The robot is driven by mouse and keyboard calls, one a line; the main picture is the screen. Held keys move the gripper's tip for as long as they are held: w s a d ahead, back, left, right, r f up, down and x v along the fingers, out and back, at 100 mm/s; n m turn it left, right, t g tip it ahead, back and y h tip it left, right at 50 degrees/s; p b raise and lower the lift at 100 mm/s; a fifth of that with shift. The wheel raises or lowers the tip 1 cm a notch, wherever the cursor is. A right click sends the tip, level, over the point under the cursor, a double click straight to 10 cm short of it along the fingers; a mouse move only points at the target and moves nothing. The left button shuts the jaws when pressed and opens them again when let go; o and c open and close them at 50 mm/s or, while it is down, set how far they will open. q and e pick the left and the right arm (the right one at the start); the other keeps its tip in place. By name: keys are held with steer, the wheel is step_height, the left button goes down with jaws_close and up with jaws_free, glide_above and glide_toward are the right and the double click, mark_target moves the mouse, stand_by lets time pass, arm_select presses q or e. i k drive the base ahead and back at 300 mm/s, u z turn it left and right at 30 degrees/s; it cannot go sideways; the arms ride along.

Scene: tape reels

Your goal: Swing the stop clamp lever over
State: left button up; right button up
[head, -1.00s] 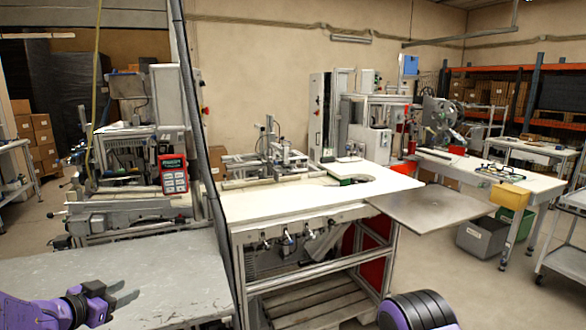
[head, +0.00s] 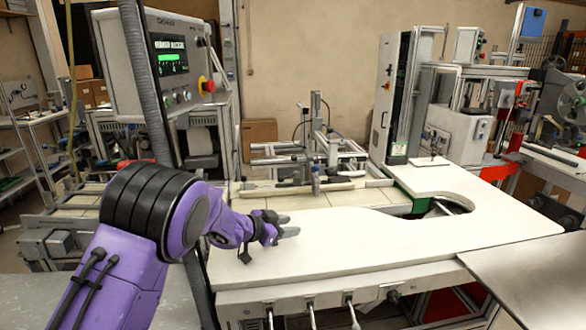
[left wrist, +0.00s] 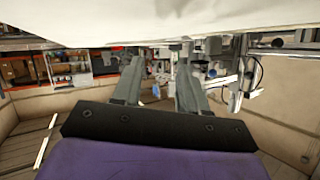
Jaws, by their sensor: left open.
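My left gripper (head: 287,226) is open and empty over the white tabletop (head: 370,240), left of its middle. Its two grey fingers also show apart in the left wrist view (left wrist: 158,82), with nothing between them. Behind the gripper stands a metal stop and clamp fixture (head: 315,165) with upright posts and rails, apart from the fingers. I cannot tell which part of it is the stop clamp lever. Several small lever handles (head: 351,312) hang under the table's front edge. My right gripper is out of view.
A control box (head: 160,65) with a green display and red button stands at the left behind my arm. A dark vertical hose (head: 150,90) runs beside it. A grey metal plate (head: 535,275) adjoins the table at the right. The white top's middle is clear.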

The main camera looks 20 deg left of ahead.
mark_target(280, 178)
steer(key=u, duration=0.2)
steer(key=i, duration=1.1)
steer(key=u, duration=0.3)
